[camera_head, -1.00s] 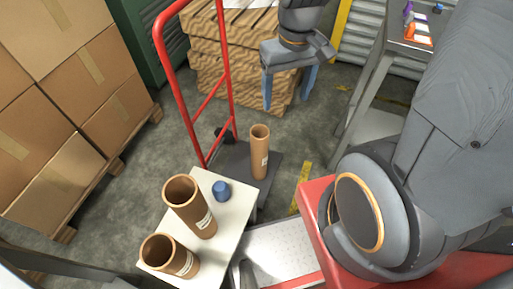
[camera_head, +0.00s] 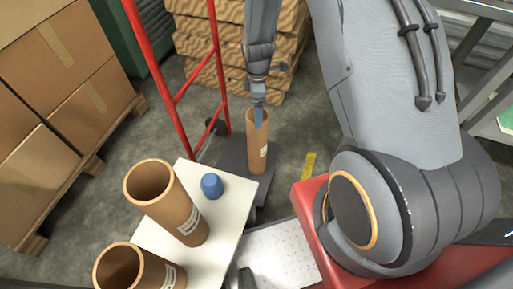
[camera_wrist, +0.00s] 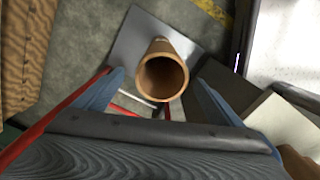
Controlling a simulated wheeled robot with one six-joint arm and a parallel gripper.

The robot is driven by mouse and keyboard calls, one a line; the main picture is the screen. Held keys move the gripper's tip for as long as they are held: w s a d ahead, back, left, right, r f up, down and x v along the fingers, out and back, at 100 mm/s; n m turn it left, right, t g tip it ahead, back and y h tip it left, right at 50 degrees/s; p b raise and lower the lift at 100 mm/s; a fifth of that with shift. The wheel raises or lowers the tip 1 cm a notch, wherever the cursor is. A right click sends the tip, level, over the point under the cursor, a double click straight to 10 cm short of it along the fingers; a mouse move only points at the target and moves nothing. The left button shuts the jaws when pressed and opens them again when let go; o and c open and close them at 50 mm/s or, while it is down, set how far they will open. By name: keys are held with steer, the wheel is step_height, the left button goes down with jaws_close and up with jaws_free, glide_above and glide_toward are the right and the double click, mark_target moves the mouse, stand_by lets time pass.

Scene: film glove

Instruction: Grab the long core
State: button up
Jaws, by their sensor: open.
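In the wrist view the blue fingers (camera_wrist: 160,95) stand on either side, apart from the core as far as I can see. Two wider brown cores, one behind (camera_head: 170,205) and one in front (camera_head: 135,270), stand on a white table.
A blue cap-like object (camera_head: 212,186) sits on the white table (camera_head: 232,200) beside the wider cores. The red hand truck frame (camera_head: 165,85) rises left of my gripper. Stacked cardboard boxes (camera_head: 60,60) stand at the left. Bare floor lies between.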

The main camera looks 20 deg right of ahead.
mark_target(256, 139)
step_height(256, 139, down, 8)
steer(key=shift+b, duration=0.35)
steer(key=shift+s+r, duration=0.1)
steer(key=c, duration=1.7)
